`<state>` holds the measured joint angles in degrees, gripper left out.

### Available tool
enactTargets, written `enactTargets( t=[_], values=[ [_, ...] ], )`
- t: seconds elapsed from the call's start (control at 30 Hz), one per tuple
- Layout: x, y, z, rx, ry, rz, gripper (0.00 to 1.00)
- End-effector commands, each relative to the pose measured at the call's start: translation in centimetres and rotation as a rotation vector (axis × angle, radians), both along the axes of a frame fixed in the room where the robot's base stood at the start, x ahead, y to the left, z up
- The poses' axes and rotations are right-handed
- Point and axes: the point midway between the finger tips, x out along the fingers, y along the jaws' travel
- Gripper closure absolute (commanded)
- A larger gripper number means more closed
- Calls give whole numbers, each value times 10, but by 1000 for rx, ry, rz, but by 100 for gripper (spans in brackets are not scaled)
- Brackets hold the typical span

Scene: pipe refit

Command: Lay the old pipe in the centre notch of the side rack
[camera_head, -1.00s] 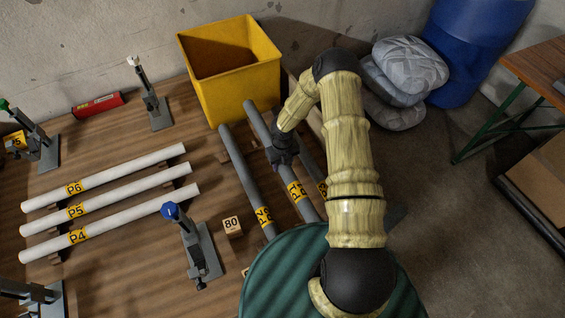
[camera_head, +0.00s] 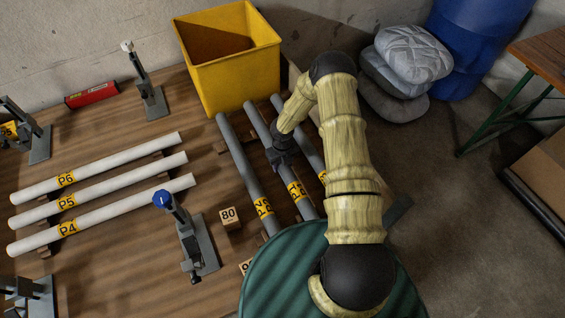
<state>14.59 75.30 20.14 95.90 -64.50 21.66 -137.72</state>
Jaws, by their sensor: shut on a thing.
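Three grey pipes with yellow labels lie side by side at the side rack, whose wooden bar (camera_head: 221,148) shows at the left pipe. The left pipe (camera_head: 236,155) and right pipe (camera_head: 309,146) flank the middle one. My gripper (camera_head: 281,160) is shut on the middle grey pipe (camera_head: 259,121), at about its mid-length. This pipe lies roughly parallel to the others, between them. My gripper hides part of it and the notch below, so I cannot tell whether it rests in the notch or hangs just above.
A yellow bin (camera_head: 237,75) stands behind the pipe ends. White pipes P4 (camera_head: 130,212), P5 (camera_head: 120,187) and P6 (camera_head: 115,165) lie at left. A blue-topped clamp stand (camera_head: 190,238) and an 80 block (camera_head: 230,218) stand nearby. A green round surface (camera_head: 275,280) is in front.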

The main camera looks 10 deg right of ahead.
Motion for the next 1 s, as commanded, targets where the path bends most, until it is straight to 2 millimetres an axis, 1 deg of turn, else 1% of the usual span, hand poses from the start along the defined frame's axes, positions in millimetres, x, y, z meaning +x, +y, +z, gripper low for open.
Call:
enactTargets(
  t=[0.03,0.13,1.0],
  values=[
    [0,0,-4,0,-1,0,88],
    [0,0,-6,0,-1,0,88],
    [0,0,-10,0,-1,0,88]
  ],
)
